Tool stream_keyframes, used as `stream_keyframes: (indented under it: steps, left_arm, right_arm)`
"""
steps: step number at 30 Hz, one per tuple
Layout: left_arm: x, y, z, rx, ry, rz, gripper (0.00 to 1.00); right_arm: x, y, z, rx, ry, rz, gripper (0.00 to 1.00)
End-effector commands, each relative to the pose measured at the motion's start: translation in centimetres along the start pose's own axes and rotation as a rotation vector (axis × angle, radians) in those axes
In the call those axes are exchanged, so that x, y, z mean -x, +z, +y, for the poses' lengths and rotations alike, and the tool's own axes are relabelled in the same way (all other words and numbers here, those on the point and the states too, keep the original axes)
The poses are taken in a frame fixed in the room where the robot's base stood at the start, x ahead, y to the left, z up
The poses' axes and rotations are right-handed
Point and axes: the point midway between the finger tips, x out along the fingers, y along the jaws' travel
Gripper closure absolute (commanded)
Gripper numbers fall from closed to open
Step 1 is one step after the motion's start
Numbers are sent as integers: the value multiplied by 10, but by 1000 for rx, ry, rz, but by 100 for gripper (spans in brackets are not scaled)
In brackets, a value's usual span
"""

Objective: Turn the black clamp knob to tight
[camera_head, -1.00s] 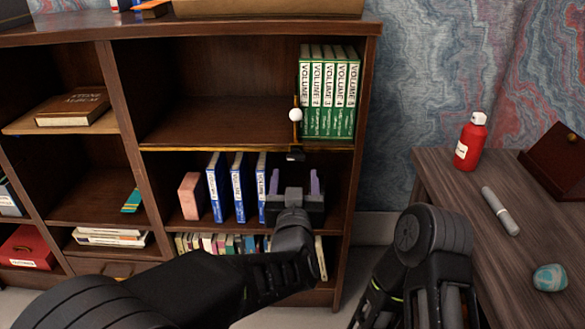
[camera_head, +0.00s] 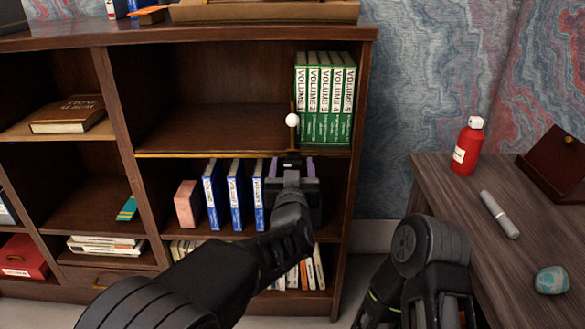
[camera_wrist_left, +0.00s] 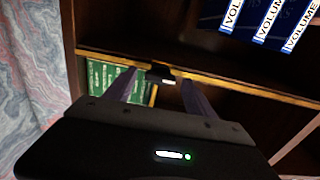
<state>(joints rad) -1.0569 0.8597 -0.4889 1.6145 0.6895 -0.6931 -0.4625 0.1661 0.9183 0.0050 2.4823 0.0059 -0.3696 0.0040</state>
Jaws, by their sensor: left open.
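The black clamp knob (camera_head: 291,161) is small and dark, at the front edge of the shelf that bears the green volumes. A thin upright rod with a white ball (camera_head: 292,120) rises above it. My left gripper (camera_head: 292,169) is open just below that edge, its two purple fingers on either side of the knob. In the left wrist view the knob (camera_wrist_left: 162,75) shows between the tips of my left gripper (camera_wrist_left: 160,84). I cannot tell whether either finger touches it. My right arm is at the lower right; its fingers do not show.
Green volumes (camera_head: 325,98) stand on the shelf just right of the rod. Blue books (camera_head: 236,195) stand on the lower shelf left of my gripper. The bookcase's side panel (camera_head: 358,130) is close on the right. A desk (camera_head: 435,180) with a red bottle (camera_head: 467,147) is farther right.

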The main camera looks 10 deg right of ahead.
Motion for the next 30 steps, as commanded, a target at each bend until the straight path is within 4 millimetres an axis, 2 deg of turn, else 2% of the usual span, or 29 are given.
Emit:
stream_keyframes:
  steps: [10,30]
  left_arm:
    - [-4,0,0,0,1,0,38]
    - [-3,0,0,0,1,0,93]
  right_arm:
    - [-1,0,0,0,0,0,64]
    - [-1,0,0,0,0,0,64]
